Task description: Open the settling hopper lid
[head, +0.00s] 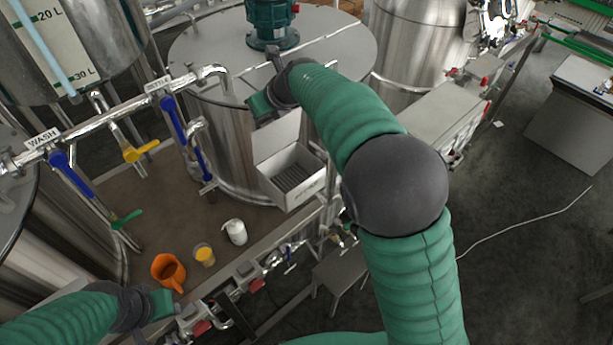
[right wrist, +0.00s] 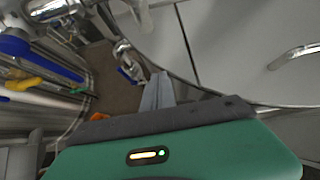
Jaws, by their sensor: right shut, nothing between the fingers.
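The settling hopper (head: 311,190) is a pale box on the side of the steel tank, with a dark slatted inside showing. Its lid (head: 277,138) is a pale panel standing raised at the back of the box, so the hopper looks open. My right gripper (head: 262,106) is just above the lid's upper edge; its fingertips are hard to make out there, and I cannot tell if they touch the lid. In the right wrist view its fingers (right wrist: 157,92) are together and empty. My left gripper (head: 188,311) is low at the left, its fingers too small to read.
An orange jug (head: 168,271), a yellow cup (head: 204,255) and a white container (head: 235,232) stand on the brown deck. Pipes with blue-handled valves (head: 72,172) run at the left. A green motor (head: 271,22) sits on the tank top. Open floor lies at the right.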

